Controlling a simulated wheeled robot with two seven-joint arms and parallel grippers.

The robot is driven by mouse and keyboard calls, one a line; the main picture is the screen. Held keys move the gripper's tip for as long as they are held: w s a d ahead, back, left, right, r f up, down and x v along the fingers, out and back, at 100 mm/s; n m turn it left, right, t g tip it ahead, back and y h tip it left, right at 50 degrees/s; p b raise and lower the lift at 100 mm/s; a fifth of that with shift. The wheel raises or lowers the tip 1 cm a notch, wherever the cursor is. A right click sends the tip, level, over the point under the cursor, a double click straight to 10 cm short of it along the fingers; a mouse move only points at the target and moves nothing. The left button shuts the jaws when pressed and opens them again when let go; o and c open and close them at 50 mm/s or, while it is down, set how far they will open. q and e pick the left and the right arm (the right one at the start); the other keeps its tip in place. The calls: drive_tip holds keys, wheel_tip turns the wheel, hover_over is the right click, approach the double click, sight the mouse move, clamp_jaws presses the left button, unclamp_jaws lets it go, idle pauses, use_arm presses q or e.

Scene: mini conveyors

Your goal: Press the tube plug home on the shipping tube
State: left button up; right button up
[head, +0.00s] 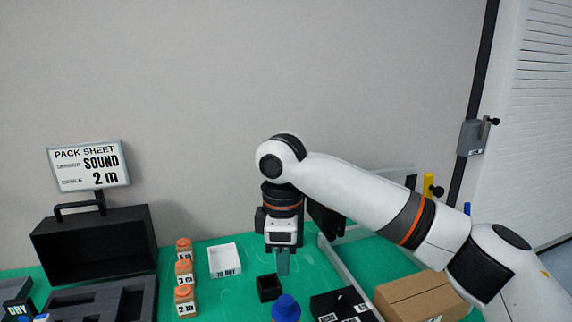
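A blue piece (286,308) with a wide brim and a raised round top stands at the bottom edge of the head view; it looks like the tube plug. What is under it is cut off by the frame, so I cannot see the shipping tube or how deep the plug sits. My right gripper (282,264) points down above and behind the blue piece in the picture, apart from it. Its fingers show as one narrow grey-green strip, so I cannot tell whether they are open or shut. My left gripper is not in view.
A small black open box (269,288) stands left of the blue piece. A white tray (225,261), several orange-topped blocks (184,273) and a black case (95,245) are further left. A cardboard box (418,297) and a black labelled item (340,304) are at right.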

sight(286, 300)
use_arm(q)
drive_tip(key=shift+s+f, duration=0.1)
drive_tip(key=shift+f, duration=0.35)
use_arm(e)
drive_tip(key=shift+w+d+n, duration=0.1)
drive_tip(key=shift+n, duration=0.7)
drive_tip(key=c, duration=0.3)
drive_tip(key=shift+d+n, duration=0.15)
drive_tip(key=shift+n, duration=1.05)
clamp_jaws()
drive_tip(key=shift+f, duration=4.15)
drive_tip(key=shift+r, duration=3.55)
